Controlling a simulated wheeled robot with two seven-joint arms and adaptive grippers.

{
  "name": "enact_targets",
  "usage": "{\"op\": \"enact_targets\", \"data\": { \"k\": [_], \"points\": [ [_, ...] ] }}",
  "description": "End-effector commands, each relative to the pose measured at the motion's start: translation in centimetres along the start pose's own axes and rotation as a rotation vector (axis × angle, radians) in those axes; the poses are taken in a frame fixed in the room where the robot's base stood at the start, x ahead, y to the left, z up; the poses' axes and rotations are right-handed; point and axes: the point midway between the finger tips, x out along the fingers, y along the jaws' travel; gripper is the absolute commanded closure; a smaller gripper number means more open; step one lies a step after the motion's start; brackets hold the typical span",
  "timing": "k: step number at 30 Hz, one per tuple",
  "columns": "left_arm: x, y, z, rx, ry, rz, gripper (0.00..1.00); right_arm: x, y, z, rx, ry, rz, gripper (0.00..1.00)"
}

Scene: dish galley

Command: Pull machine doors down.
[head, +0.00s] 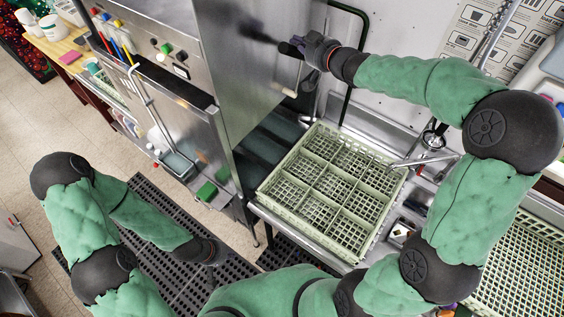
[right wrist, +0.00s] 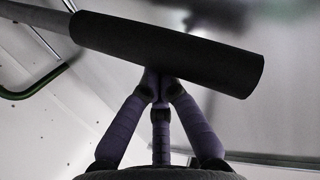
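The tall steel machine (head: 255,70) stands at upper centre in the head view, its side panel closed down to above the rack. A black handle grip (right wrist: 170,52) on a grey bar crosses the right wrist view. My right gripper (head: 303,46) is at the handle beside the machine's right edge. Its purple fingers (right wrist: 160,88) converge at the grip's lower edge; their tips are hidden behind it, so I cannot tell whether they close around it. My left gripper (head: 212,252) hangs low over the dark floor mat, away from the machine; its fingers are not clear.
A pale green dish rack (head: 318,212) sits on the steel counter right of the machine. Another rack (head: 535,262) is at far right. A dark green tube (head: 362,22) rises behind the handle. A black slatted mat (head: 165,262) covers the floor.

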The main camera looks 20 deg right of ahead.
Motion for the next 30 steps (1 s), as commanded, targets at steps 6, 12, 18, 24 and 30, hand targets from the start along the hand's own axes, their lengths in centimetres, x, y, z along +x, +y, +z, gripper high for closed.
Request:
{"op": "enact_targets", "data": {
  "k": [6, 12, 18, 24, 30],
  "points": [
    [0.0, 0.0, 0.0, 0.000, 0.000, 0.000, 1.00, 0.1, -1.9, 2.9, 0.004, -0.014, -0.006, 1.00],
    [1.1, -0.4, -0.1, 0.000, 0.001, 0.000, 1.00, 0.1, -3.2, 5.1, 0.002, -0.012, -0.004, 1.00],
    [3.2, -1.2, -0.1, 0.000, 0.000, 0.000, 1.00, 0.0, -4.6, 7.2, 0.002, -0.013, -0.005, 1.00],
    [5.5, -2.0, -0.2, 0.000, 0.000, 0.000, 1.00, 0.0, -5.9, 8.9, 0.002, -0.012, -0.005, 1.00],
    [7.8, -2.8, -0.3, 0.000, 0.000, 0.000, 1.00, 0.2, -6.8, 11.1, 0.002, -0.014, -0.004, 1.00]
  ]
}}
